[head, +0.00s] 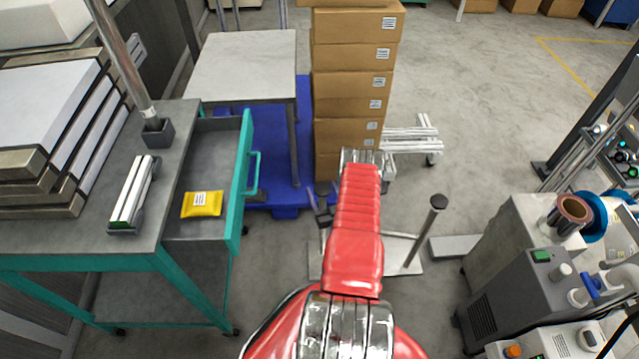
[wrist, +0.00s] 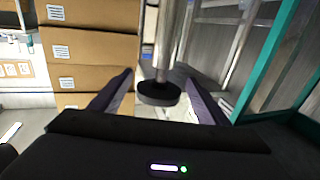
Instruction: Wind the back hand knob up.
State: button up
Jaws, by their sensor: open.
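A black round knob (wrist: 158,93) on the end of a bright metal post (wrist: 170,40) sits between the spread fingers of my gripper (wrist: 160,98) in the wrist view. Gaps show on both sides of it. In the head view my gripper (head: 320,203) is small and dark, left of my red arm, which hides much around it. Another black knob (head: 438,202) tops a slanting metal post to the right of my arm, apart from the gripper. Which of these is the back knob I cannot tell for certain.
A stack of cardboard boxes (head: 350,60) stands beyond my gripper. A teal-framed bench with an open drawer (head: 245,175) is at left, holding a yellow packet (head: 202,204). A grey machine (head: 530,285) with a film reel stands at right. Floor is open at upper right.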

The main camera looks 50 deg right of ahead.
jog(key=shift+x, duration=2.1)
